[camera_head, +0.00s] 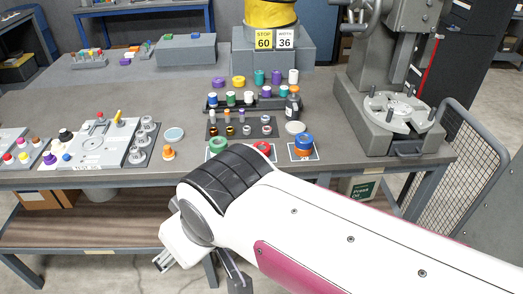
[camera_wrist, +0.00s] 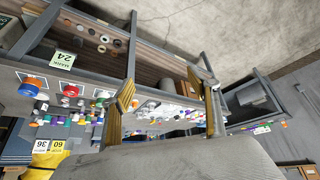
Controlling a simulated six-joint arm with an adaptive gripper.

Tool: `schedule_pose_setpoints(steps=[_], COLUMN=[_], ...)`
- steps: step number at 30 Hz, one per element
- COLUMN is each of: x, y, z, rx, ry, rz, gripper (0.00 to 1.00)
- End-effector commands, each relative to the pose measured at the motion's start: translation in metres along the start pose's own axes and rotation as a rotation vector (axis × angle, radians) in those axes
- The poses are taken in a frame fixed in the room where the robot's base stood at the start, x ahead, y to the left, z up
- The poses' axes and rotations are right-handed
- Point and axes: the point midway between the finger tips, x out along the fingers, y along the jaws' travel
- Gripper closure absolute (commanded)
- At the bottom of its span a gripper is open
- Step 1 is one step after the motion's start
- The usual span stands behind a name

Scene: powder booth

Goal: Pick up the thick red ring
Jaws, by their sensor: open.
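The thick red ring (camera_head: 264,147) lies on a white marked square near the front edge of the workbench, its lower part hidden behind my arm. In the wrist view the red ring (camera_wrist: 71,90) shows left of my fingers, between a blue-and-orange stack and a green ring. My gripper (camera_head: 203,272) hangs in front of the bench's front edge, lower in the picture than the ring and to its left. In the wrist view my gripper (camera_wrist: 160,84) has its two fingers spread, with nothing held between them.
A green ring (camera_head: 218,144) lies left of the red one, and a blue-and-orange stack (camera_head: 304,145) stands right of it. Racks of small coloured parts (camera_head: 247,99) and a dark bottle (camera_head: 292,103) stand behind. A grey machine (camera_head: 390,115) stands at the right.

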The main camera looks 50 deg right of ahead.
Motion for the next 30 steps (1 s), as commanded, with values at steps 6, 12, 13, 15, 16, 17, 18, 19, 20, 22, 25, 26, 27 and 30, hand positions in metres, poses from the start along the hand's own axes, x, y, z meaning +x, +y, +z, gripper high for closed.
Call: schedule_pose_setpoints(steps=[6,12,13,15,16,17,18,19,20,22,25,26,27,30], x=[0.019,0.042,0.045,0.053,0.057,0.060,0.064,0.068,0.071,0.079,0.089,0.093,0.097,0.108], y=[0.026,0.060,0.066,0.078,0.083,0.089,0.096,0.102,0.107,0.120,0.138,0.144,0.151,0.169], z=[-0.032,-0.067,-0.072,-0.083,-0.087,-0.091,-0.097,-0.101,-0.105,-0.114,-0.125,-0.128,-0.131,-0.140], rx=[0.025,0.042,0.043,0.046,0.047,0.048,0.048,0.049,0.049,0.049,0.047,0.047,0.046,0.044], ry=[0.049,0.111,0.120,0.141,0.150,0.159,0.171,0.180,0.189,0.208,0.237,0.245,0.256,0.284], rz=[0.064,0.134,0.143,0.166,0.174,0.184,0.195,0.204,0.212,0.230,0.254,0.261,0.269,0.288], gripper=[0.40,0.40,0.40,0.40,0.40,0.40,0.40,0.40,0.40,0.40,0.40,0.40,0.40,0.40])
